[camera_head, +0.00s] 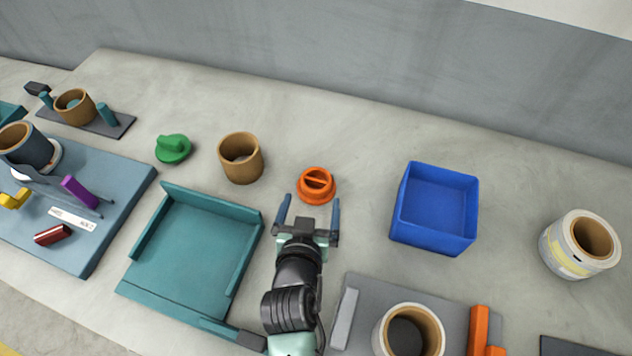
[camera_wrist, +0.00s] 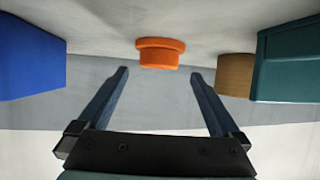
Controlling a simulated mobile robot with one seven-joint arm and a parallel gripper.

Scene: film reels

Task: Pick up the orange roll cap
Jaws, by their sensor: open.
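The orange roll cap (camera_head: 317,184) is a round cap with a raised bar across its top. It sits on the grey worktop in the head view, just beyond my gripper's fingertips. In the wrist view the orange roll cap (camera_wrist: 160,52) shows at the top middle, lined up with the gap between the fingers. My gripper (camera_head: 309,208) is open and empty, with two blue fingers spread apart. The fingers also show in the wrist view (camera_wrist: 160,74). The cap appears a little ahead of the fingers; whether they touch it cannot be told for sure.
A blue bin (camera_head: 436,245) stands to the right of the cap. A brown cardboard roll (camera_head: 241,163) and a green cap (camera_head: 172,149) stand to the left. A teal tray (camera_head: 190,262) lies left of my arm. A grey plate with a roll (camera_head: 408,329) lies right of it. Worktop behind the cap is clear.

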